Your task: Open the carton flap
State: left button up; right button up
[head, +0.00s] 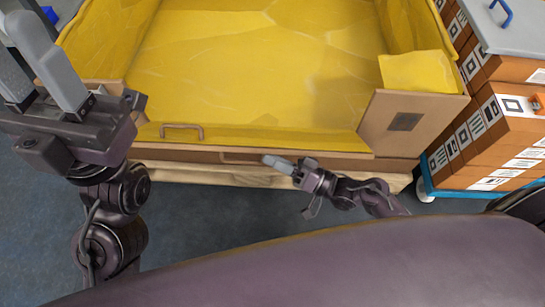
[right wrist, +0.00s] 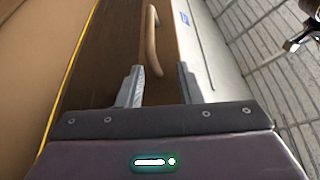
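The large carton (head: 268,155) stands in the middle of the head view, with a yellow-lined inside. A brown handle (head: 181,127) shows on its front left; a second handle shape (head: 235,160) shows lower on the front. My right gripper (head: 272,162) is at the carton's front face. In the right wrist view a tan handle (right wrist: 153,40) rises ahead of my open right gripper (right wrist: 159,82). Its near end lies between the two fingertips, with no clear contact. My left gripper (head: 22,60) is open and empty, raised at the left.
A wooden pallet (head: 230,177) lies under the carton. Stacked brown labelled boxes (head: 490,140) stand on a blue-framed cart (head: 470,191) at the right. A brown panel with a dark patch (head: 404,123) is at the carton's right front corner. Grey floor (head: 215,220) lies in front.

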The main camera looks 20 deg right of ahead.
jog(key=w+v, duration=0.1)
jog(key=v, duration=0.7)
jog(key=shift+s+d+f, duration=0.2)
jog(key=shift+d+f, duration=0.25)
jog(key=shift+f, duration=0.05)
dwell(0.5)
